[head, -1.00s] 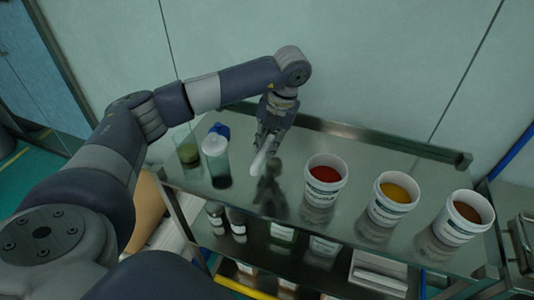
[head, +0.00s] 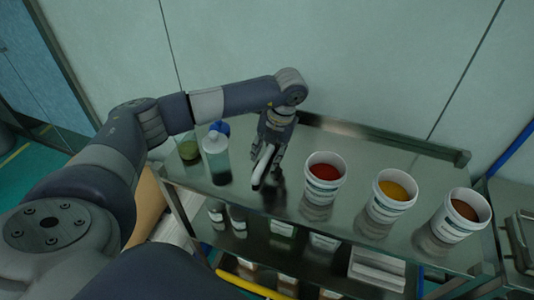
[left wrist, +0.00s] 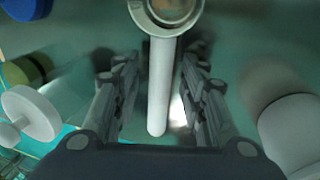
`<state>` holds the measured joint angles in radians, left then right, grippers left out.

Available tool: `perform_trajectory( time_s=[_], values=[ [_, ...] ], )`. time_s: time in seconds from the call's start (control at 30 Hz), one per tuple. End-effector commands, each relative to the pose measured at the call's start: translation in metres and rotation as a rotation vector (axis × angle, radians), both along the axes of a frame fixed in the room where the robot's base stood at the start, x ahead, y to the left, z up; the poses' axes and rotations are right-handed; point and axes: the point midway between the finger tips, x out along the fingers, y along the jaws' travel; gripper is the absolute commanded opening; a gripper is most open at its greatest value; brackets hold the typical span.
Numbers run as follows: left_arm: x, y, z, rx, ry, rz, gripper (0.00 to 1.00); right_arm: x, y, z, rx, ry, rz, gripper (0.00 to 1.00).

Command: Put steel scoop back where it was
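The steel scoop (head: 262,167) is at the lower end of my left gripper (head: 267,172), over the left-middle part of the steel shelf top (head: 235,193). In the left wrist view its round bowl (left wrist: 170,12) is cut off at the top edge, and its pale handle (left wrist: 160,90) runs down between my two fingers. The fingers stand apart on either side of the handle, with a gap visible on both sides. Whether the scoop rests on the shelf or stands just above it is hard to tell. My right gripper is not in view.
White tubs with red (head: 323,183), yellow (head: 388,195) and brown (head: 459,217) contents stand to the right. A raised rim (head: 380,140) runs along the back.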

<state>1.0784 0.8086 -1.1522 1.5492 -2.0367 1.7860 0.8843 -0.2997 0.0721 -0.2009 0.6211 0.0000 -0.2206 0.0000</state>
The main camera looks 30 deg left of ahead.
Motion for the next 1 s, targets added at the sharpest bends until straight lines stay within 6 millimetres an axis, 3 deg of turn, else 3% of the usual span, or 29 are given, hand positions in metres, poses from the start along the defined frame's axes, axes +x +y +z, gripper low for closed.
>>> perform_trajectory(
  time_s=[0.37, 0.73, 0.8, 1.0],
  values=[
    [0.001, -0.002, 0.011, -0.001, -0.002, 0.000, 0.39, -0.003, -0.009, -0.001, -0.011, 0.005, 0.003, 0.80],
    [0.007, -0.020, 0.090, -0.001, -0.004, -0.001, 0.39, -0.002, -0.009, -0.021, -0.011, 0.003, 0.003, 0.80],
    [0.007, -0.021, 0.103, 0.001, -0.004, -0.001, 0.39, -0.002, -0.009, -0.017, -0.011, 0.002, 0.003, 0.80],
    [0.008, -0.024, 0.118, 0.001, -0.002, 0.001, 0.39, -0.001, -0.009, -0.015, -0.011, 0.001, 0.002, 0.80]
  ],
)
